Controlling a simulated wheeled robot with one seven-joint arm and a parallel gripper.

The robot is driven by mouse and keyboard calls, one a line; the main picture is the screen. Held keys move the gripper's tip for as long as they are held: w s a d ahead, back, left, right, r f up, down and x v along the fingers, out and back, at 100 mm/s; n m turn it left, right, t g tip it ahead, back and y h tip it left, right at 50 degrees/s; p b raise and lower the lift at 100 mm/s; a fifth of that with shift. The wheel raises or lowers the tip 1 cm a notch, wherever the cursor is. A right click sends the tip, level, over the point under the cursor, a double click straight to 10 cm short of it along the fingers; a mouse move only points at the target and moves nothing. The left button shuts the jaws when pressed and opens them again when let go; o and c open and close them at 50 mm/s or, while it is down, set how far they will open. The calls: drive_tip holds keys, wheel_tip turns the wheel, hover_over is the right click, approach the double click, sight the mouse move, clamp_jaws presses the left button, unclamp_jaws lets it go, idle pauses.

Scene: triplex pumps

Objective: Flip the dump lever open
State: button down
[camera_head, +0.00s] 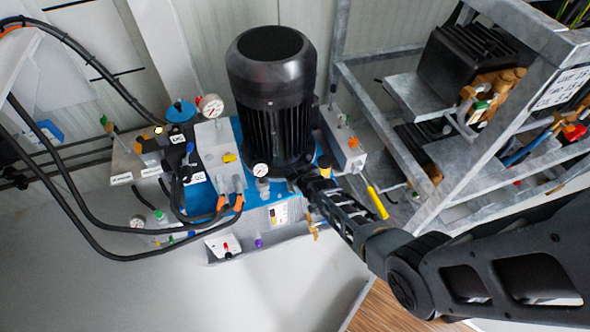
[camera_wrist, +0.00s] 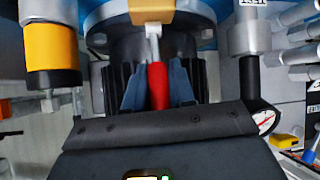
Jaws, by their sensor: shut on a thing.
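A lever with a red handle (camera_wrist: 158,88) and a pale metal stem shows in the middle of the wrist view, and I take it as the dump lever. Its stem runs up to a brass-coloured block (camera_wrist: 166,12) at the top edge. My gripper (camera_wrist: 157,76) has a finger on each side of the red handle and is shut on it. In the head view my gripper (camera_head: 297,182) is at the foot of the black motor (camera_head: 272,95), in front of the blue pump unit. The lever is hidden there behind my gripper and arm.
A yellow-and-black cylinder (camera_wrist: 52,55) stands close at the left in the wrist view, and a pressure gauge (camera_wrist: 264,120) at the right. In the head view a yellow-handled lever (camera_head: 377,203) juts out beside my arm. Black hoses (camera_head: 75,195) loop at the left.

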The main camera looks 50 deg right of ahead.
drive_tip(key=shift+w+d+r+g+y+p, duration=0.25)
drive_tip(key=shift+w+d+g+y+p, duration=0.2)
drive_tip(key=shift+g+y+p, duration=0.55)
drive_tip(key=shift+w+d+f+g, duration=0.25)
drive_tip(key=shift+w+g, duration=0.2)
drive_tip(key=shift+g, duration=0.45)
drive_tip(key=shift+y, duration=0.3)
drive_tip(key=c, duration=1)
unclamp_jaws()
drive_tip(key=shift+c, duration=0.2)
drive_tip(key=shift+p, duration=0.3)
drive_tip(key=shift+p+v, duration=1.7)
drive_tip(key=shift+v, duration=2.2)
